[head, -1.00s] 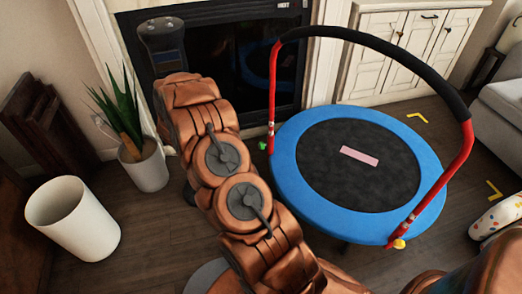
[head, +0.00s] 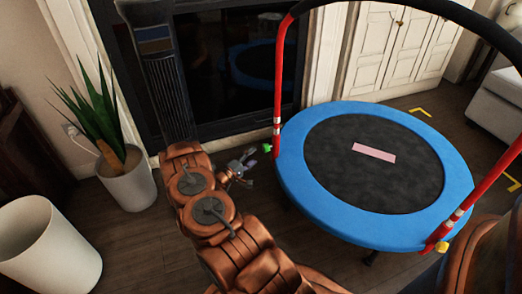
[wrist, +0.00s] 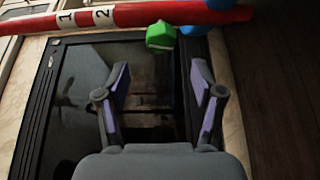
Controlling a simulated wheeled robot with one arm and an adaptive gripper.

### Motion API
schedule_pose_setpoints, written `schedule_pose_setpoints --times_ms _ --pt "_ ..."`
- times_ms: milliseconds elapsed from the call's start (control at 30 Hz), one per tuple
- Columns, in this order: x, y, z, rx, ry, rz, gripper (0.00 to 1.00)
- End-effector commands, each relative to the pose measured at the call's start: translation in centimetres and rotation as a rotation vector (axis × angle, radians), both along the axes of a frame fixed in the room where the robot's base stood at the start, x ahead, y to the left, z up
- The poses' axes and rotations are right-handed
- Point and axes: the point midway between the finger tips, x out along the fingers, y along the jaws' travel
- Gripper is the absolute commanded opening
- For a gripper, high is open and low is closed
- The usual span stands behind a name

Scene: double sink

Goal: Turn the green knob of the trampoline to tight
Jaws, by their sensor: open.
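The trampoline (head: 300,185) has a blue rim, a dark mat and a red handle frame with a black padded top bar. The green knob (head: 267,148) sits low on the left red post, at the rim's left edge. In the wrist view the green knob (wrist: 160,36) is beyond my fingers, beside the red post (wrist: 200,13), which bears labels 1 and 2. My gripper (head: 246,164) is just left of and below the knob in the head view. It is open, its purple-padded fingers (wrist: 160,90) apart, with nothing between them.
A yellow knob (head: 442,247) is on the right red post. A dark fireplace (head: 235,70) stands behind. A potted plant (head: 125,185) and a white bin (head: 50,250) stand to the left. Open floor lies left of the trampoline.

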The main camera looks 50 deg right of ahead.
Motion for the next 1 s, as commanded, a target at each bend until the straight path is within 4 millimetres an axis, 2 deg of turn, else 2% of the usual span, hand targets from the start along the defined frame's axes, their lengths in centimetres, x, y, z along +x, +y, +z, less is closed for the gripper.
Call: schedule_pose_setpoints --times_ms 233,500,700,1000 --pt "-1.1 -3.4 -0.2 0.001 -0.001 -0.017 0.67" --pt "-1.4 -6.7 -0.2 0.003 -0.002 -0.013 0.67" --pt "-1.4 -7.7 -0.1 0.003 -0.001 -0.01 0.67" --pt "-1.3 -7.8 0.0 0.003 0.0 -0.008 0.67"
